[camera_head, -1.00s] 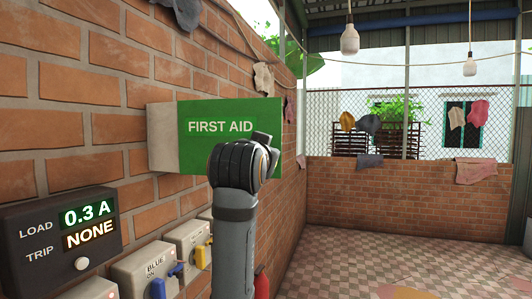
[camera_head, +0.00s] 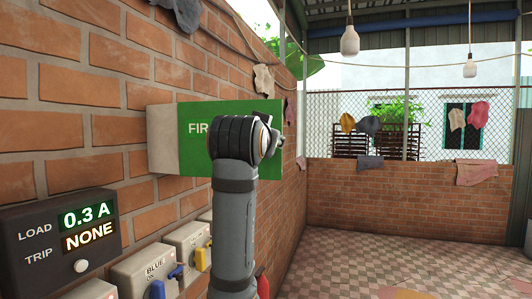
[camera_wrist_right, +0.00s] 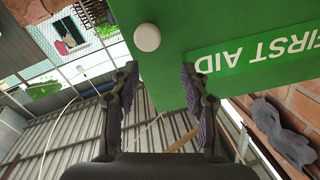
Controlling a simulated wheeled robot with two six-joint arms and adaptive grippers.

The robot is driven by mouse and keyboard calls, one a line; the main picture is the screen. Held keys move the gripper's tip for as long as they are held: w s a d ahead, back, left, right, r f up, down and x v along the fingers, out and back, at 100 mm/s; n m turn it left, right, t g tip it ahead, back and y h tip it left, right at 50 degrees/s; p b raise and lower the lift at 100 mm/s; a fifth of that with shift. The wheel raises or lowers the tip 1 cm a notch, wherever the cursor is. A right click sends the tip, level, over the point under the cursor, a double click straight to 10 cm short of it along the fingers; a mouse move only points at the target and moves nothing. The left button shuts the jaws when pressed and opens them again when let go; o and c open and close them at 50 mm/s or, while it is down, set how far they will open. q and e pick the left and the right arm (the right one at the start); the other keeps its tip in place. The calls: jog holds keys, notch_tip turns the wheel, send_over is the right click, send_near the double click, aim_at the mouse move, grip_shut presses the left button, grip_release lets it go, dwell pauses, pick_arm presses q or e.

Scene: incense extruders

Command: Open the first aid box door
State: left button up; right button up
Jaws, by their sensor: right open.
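The first aid box (camera_head: 162,140) is fixed to the brick wall. Its green door (camera_head: 192,158) faces me and looks shut, its lettering partly hidden behind my right arm. In the right wrist view the green door (camera_wrist_right: 225,25) fills the top right, with a round white knob (camera_wrist_right: 147,38) on it. My right gripper (camera_wrist_right: 160,72) is open and empty. The knob is just beyond the fingertips, roughly in line with the gap between them and apart from both fingers. In the head view my right wrist hides the knob. My left gripper is not in view.
A dark load panel (camera_head: 68,235) and wall switch boxes with blue and yellow levers (camera_head: 190,245) are below the first aid box. A grey cloth (camera_wrist_right: 285,135) hangs near the box in the wrist view. The tiled floor (camera_head: 340,260) to the right is clear.

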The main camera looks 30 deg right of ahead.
notch_tip(320, 180, up, 6)
jog(key=shift+r, duration=0.1)
dwell(0.6)
